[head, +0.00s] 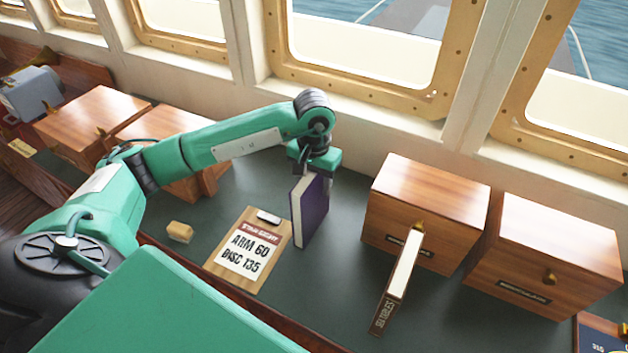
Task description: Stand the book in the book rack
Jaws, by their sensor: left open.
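A purple book (313,213) stands upright on the dark green desk top, its pale page edge facing left. My left gripper (312,172) is right above it, pointing down, with its fingers at the book's top edge. The jaws are open; whether they touch the book is hard to tell. A second book (385,312), brown with pale pages and a lettered spine, is in front of the middle wooden box. I cannot make out a book rack for certain. My right gripper is out of view.
A clipboard (232,275) with a printed sheet lies left of the purple book, with a small tan block (180,231) beside it. Wooden boxes with knobs stand at right (430,195) (545,245) and left (95,112). Windows line the back. Desk between the purple book and the middle box is clear.

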